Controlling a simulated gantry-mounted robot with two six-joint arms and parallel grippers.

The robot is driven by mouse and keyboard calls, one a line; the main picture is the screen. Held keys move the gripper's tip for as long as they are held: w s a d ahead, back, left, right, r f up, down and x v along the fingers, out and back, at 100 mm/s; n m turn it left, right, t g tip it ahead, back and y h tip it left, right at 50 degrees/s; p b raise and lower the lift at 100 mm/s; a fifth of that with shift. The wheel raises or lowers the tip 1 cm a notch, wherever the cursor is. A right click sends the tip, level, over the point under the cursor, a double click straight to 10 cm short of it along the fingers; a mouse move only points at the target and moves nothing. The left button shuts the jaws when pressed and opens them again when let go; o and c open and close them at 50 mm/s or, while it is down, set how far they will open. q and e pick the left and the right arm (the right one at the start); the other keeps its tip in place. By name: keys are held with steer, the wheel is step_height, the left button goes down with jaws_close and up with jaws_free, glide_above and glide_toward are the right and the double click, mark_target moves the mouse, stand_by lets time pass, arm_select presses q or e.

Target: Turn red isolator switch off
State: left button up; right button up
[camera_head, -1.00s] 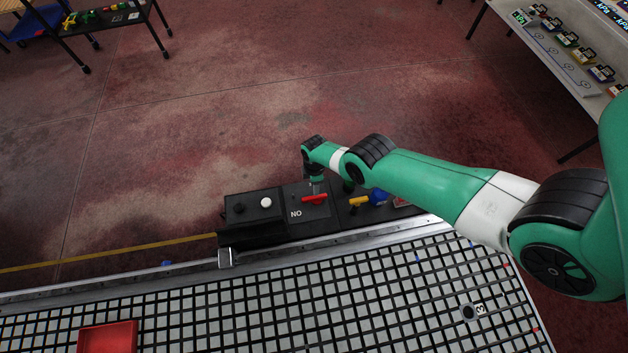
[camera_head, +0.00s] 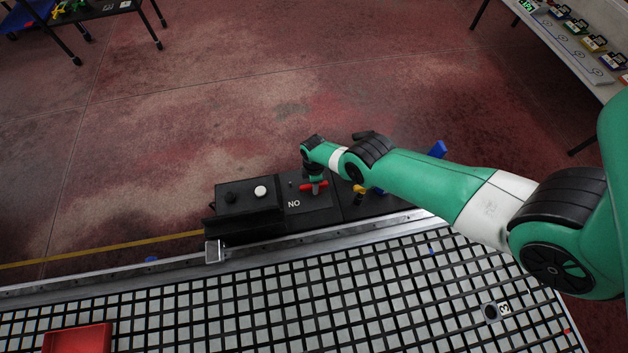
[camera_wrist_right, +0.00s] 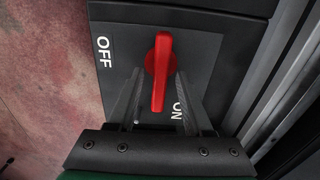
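The red isolator switch handle (camera_head: 308,187) sits on a black panel (camera_head: 292,205) at the far edge of the grid table. The right wrist view shows the handle (camera_wrist_right: 161,70) standing almost upright in the picture, its narrow end down beside the ON label (camera_wrist_right: 177,111). The OFF label (camera_wrist_right: 104,52) is to its left. My right gripper (camera_wrist_right: 160,80) is open, with one finger on each side of the handle; I cannot tell whether either touches it. In the head view my right gripper (camera_head: 316,180) is over the switch and partly hides it. My left gripper is not in view.
Left of the switch is a black box with a white button (camera_head: 260,191) and a black knob (camera_head: 231,197). A yellow handle (camera_head: 359,192) and a blue lever (camera_head: 438,149) are to the right, partly behind my arm. A red tray (camera_head: 78,339) lies on the grid table (camera_head: 250,300).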

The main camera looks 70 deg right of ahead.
jaws_close()
steer(key=shift+m, duration=0.3)
steer(key=m, duration=0.3)
steer(key=shift+w+d+m, duration=0.1)
steer(key=shift+d+m, duration=0.1)
steer(key=shift+m, duration=0.2)
steer(key=m, duration=0.4)
steer(key=shift+d+b, duration=0.2)
steer(key=shift+b, duration=0.15)
steer(key=m, duration=0.5)
steer(key=shift+d, duration=0.2)
steer(key=shift+s+d+m, duration=0.1)
steer(key=shift+s+m, duration=0.05)
steer(key=shift+m, duration=0.95)
steer(key=shift+s+m, duration=0.1)
steer(key=shift+m, duration=1)
steer(key=shift+o, duration=0.6)
jaws_free()
